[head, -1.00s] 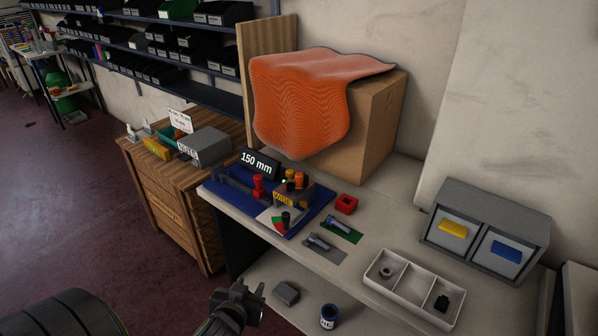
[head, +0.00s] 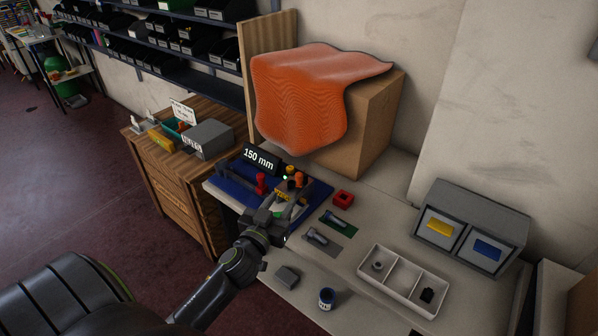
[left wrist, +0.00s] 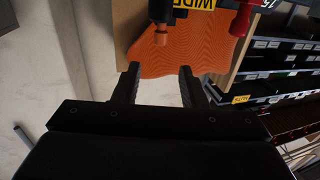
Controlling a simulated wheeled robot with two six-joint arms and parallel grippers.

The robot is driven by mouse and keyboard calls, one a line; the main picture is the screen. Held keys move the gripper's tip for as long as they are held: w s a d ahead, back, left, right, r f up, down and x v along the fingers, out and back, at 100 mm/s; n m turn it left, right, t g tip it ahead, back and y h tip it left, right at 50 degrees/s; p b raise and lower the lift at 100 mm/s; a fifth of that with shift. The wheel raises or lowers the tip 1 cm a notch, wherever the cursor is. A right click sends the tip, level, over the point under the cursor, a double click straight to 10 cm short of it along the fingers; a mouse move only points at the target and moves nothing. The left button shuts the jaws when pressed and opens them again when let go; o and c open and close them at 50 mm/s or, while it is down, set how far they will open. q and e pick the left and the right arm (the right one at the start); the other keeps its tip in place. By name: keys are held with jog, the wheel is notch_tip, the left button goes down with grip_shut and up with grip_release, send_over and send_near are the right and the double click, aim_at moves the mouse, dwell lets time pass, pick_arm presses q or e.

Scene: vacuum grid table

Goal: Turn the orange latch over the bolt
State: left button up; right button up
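My left gripper (head: 293,202) reaches over the front of the blue fixture (head: 228,187), close to a small block with orange and black knobs. An orange part (head: 299,178), probably the latch, shows just beyond the fingers. In the left wrist view the open, empty fingers (left wrist: 160,82) point at a dark post with an orange end (left wrist: 160,38), which stands apart from the tips. A yellow WIDE label (left wrist: 194,3) is at the top edge there. The gripper partly hides the block in the head view, and I cannot make out the bolt. My right gripper is not in view.
A red handle (head: 261,183) stands left of the block, near the 150 mm sign (head: 260,160). A red block (head: 343,199), bolts on a green pad (head: 337,223) and a grey pad, and a white divided tray (head: 390,290) lie to the right. An orange cloth (head: 310,90) drapes a box behind.

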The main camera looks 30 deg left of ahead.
aim_at(297, 177)
pick_arm(q)
jog(key=w, duration=0.4)
jog(key=w+a, duration=0.1)
jog(key=w, duration=0.3)
jog(key=w+a, duration=0.1)
jog(key=w, duration=0.2)
jog(key=shift+w+p, duration=0.4)
jog(key=shift+a, duration=0.1)
grip_shut()
